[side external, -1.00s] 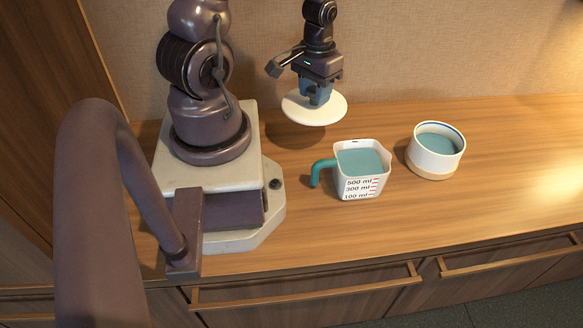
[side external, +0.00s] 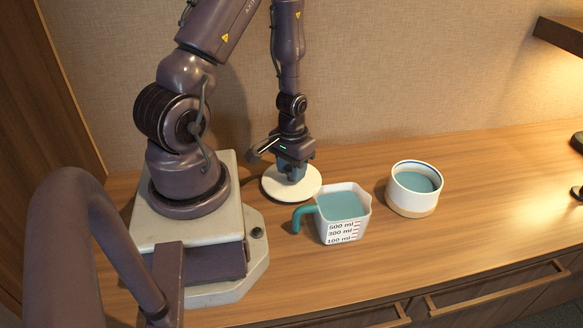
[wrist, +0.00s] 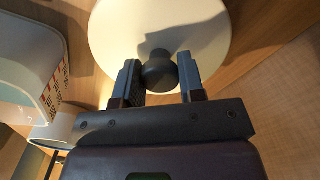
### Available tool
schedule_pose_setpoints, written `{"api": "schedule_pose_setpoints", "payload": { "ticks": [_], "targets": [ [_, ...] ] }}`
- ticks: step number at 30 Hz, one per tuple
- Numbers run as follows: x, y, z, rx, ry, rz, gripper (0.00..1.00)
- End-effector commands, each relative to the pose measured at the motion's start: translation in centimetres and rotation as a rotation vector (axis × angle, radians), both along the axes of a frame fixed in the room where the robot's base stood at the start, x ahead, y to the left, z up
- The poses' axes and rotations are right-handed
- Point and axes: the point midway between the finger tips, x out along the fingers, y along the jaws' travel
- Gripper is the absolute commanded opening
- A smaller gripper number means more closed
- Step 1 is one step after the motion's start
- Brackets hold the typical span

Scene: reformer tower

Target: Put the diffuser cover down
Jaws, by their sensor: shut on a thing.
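The diffuser cover (side external: 273,187) is a flat white disc with a dark knob in its middle. In the side view it lies level at the counter top, between my arm's base and the measuring jug; I cannot tell for sure whether it touches the wood. My gripper (side external: 292,172) points down over its middle. In the wrist view the cover (wrist: 120,32) fills the top centre, and my gripper (wrist: 159,78) has its two fingers closed on either side of the dark knob (wrist: 159,66). The cover's underside is hidden.
A white measuring jug (side external: 347,231) with a teal handle and blue-green liquid stands close to the right of the cover. A white and tan bowl (side external: 412,201) with similar liquid stands farther right. The wooden counter (side external: 490,175) is clear beyond the bowl.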

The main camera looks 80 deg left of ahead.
Motion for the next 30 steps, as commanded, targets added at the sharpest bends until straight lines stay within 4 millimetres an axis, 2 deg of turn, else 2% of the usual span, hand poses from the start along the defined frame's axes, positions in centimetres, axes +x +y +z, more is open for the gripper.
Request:
{"api": "schedule_pose_setpoints", "payload": {
  "ticks": [5,6,8,9,20,23,30],
  "targets": [
    [0.0,0.0,-0.3,-0.001,0.001,0.000,0.13],
    [0.0,0.0,-0.3,0.000,0.000,0.000,0.46],
    [0.0,0.0,-0.3,0.000,0.000,0.000,0.59],
    [0.0,0.0,-0.3,0.000,0.000,0.000,0.62],
    [0.1,0.0,0.3,0.002,-0.002,0.000,0.62],
    [0.1,0.1,1.5,0.003,-0.004,0.001,0.62],
    [0.1,0.1,5.7,0.005,-0.006,0.000,0.62]
  ]
}}
